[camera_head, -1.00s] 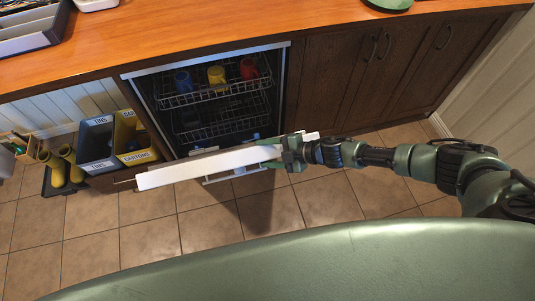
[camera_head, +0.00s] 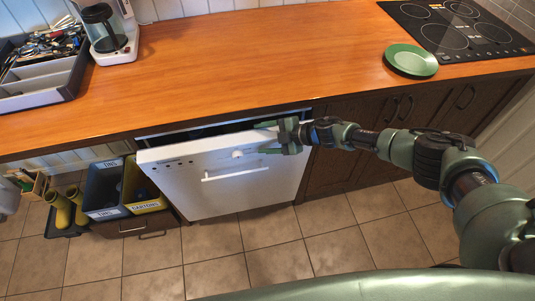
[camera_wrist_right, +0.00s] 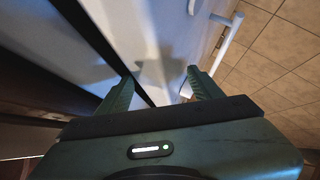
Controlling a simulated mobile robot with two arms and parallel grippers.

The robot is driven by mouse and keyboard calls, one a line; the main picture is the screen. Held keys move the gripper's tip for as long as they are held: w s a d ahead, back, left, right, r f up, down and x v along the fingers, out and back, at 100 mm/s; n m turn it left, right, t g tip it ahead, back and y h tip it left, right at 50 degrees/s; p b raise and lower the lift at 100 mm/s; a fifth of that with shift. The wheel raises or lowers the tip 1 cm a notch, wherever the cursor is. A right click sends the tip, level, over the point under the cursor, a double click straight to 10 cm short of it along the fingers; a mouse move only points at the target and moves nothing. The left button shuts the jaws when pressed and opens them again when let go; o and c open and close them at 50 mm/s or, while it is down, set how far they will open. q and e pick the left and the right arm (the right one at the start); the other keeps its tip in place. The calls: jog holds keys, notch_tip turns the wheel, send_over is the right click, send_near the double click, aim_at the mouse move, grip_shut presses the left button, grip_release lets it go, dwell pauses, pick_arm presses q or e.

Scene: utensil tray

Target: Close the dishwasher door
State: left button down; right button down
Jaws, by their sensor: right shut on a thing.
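The dishwasher door (camera_head: 235,180) is white with a bar handle (camera_head: 236,174) on its front. It stands nearly upright, tilted slightly out, with a dark gap along its top under the counter. My right gripper (camera_head: 267,138) is at the door's upper right corner, shut on its edge. In the right wrist view the fingers (camera_wrist_right: 160,82) lie either side of the door's edge, and the handle (camera_wrist_right: 228,40) shows to the right. The racks inside are hidden behind the door. My left gripper is not in view.
The wooden counter (camera_head: 220,65) runs above the door, with a utensil tray (camera_head: 40,98), a coffee maker (camera_head: 104,35), a green plate (camera_head: 411,59) and a hob (camera_head: 460,28). The tiled floor in front is clear.

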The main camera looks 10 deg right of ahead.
jog(key=shift+w+d+f, duration=0.2)
jog(key=shift+w+d, duration=0.05)
jog(key=shift+w, duration=0.35)
jog(key=c, duration=0.6)
grip_release()
jog(key=shift+c, duration=0.2)
jog(key=shift+w+f, duration=0.1)
jog(key=shift+w, duration=0.05)
jog(key=shift+d+r, duration=0.1)
jog(key=shift+r, duration=0.15)
jog(key=v, duration=0.7)
jog(key=shift+d+p, duration=0.15)
jog(key=shift+p, duration=0.15)
